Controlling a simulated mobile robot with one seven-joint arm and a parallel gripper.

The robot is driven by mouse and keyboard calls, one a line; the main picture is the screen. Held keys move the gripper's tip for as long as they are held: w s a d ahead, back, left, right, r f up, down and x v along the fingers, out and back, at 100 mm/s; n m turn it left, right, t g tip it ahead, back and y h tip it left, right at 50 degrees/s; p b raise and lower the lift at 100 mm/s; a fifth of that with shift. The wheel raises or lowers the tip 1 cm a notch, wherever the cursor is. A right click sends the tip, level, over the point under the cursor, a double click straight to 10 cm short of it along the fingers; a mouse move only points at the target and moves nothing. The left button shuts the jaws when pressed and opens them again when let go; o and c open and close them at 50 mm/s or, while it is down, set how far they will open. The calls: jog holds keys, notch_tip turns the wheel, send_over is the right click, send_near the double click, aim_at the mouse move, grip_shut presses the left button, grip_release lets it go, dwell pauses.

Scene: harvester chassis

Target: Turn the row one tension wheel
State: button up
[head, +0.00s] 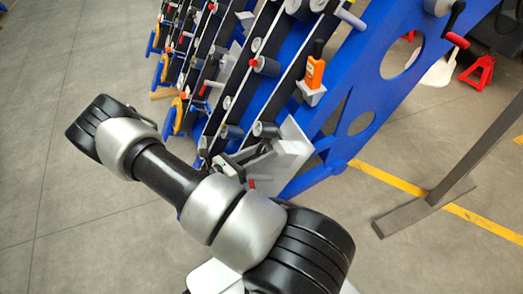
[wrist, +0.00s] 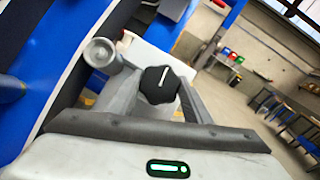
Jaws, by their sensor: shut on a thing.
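The tension wheel, a black lobed knob (wrist: 159,85) with a white pointer line, shows in the middle of the wrist view in front of a pale plate (wrist: 150,57). My gripper (wrist: 160,98) is shut on it, with one grey finger at each side. In the head view my gripper (head: 246,162) is at the lower end of the nearest row, by the pale plate (head: 290,150). The wheel cannot be made out there.
A blue frame (head: 375,65) carries several slanted black belts with rollers. An orange device (head: 315,72) stands on a bracket above my gripper. A grey roller (wrist: 99,52) is left of the wheel. A dark post (head: 480,150) stands at the right. Floor is open at the left.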

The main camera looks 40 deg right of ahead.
jog(key=n+t+p, duration=0.1)
jog(key=n+p, duration=0.1)
jog(key=n, duration=0.1)
jog(key=n+t+y+p, duration=0.1)
jog(key=n+t+p, duration=0.1)
jog(key=n, duration=0.1)
jog(key=shift+s+r, duration=0.15)
jog(key=shift+r, duration=0.05)
jog(key=shift+f+n+t+y+p, duration=0.15)
jog(key=shift+n+t+y+p, duration=0.6)
jog(key=shift+n+p, duration=0.8)
jog(key=shift+f+n, duration=0.1)
jog(key=shift+n, duration=0.25)
jog(key=o, duration=1.1)
jog(key=shift+c, duration=0.2)
jog(key=v, duration=1.7)
jog(key=shift+a+r, duration=0.2)
jog(key=shift+r, duration=0.1)
